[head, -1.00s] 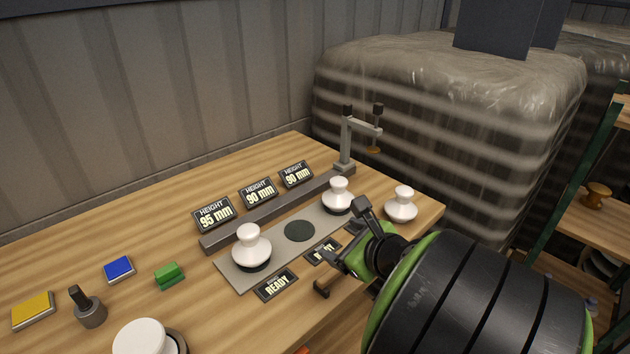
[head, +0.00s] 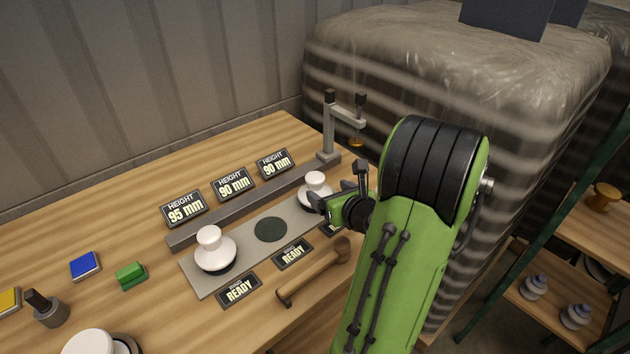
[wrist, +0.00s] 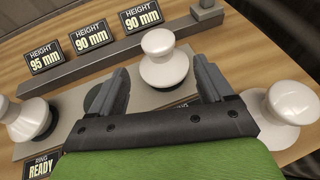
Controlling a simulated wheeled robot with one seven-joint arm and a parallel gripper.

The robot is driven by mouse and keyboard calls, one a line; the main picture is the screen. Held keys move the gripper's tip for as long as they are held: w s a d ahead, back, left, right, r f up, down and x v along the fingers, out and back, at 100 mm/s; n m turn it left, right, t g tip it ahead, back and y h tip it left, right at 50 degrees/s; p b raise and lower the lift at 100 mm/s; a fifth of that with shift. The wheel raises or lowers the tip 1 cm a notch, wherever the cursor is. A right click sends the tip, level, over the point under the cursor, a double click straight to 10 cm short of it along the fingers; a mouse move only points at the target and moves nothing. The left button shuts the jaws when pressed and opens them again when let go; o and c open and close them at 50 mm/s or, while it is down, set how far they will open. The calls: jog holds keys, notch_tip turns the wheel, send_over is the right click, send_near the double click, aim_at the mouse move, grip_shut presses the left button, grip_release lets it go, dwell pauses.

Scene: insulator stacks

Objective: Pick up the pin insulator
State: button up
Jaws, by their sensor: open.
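Several similar white insulators stand on the workbench; I cannot tell by label which is the pin insulator. One (head: 211,252) stands on the left spot of the grey plate (head: 248,262). Another (head: 313,187) stands on the plate's right end; it shows in the wrist view (wrist: 162,68) ahead of my gripper. A third shows at the right of the wrist view (wrist: 290,101), beside the plate, and is hidden by my arm in the head view. My gripper (head: 338,188) is open and empty, its two fingers apart toward the right plate insulator. Contact is not visible.
Height signs (head: 233,184) line a grey rail behind the plate; a gauge stand (head: 331,130) is at its far end. A wooden-handled tool (head: 312,274) lies in front. A wrapped bale (head: 360,75) stands behind. Blue-white insulators (head: 535,287) sit on the right shelf.

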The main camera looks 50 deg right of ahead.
aim_at(319, 184)
jog(key=shift+w+r+p, duration=0.15)
jog(key=shift+w+p, duration=0.15)
jog(key=shift+p, duration=0.35)
jog(key=x, duration=0.8)
jog(key=shift+w+d, duration=0.15)
jog(key=shift+w, duration=0.05)
jog(key=shift+s, duration=0.1)
jog(key=shift+c, duration=0.9)
grip_shut()
notch_tip(319, 184, up, 10)
jog(key=p, duration=0.4)
jog(key=shift+p, duration=0.35)
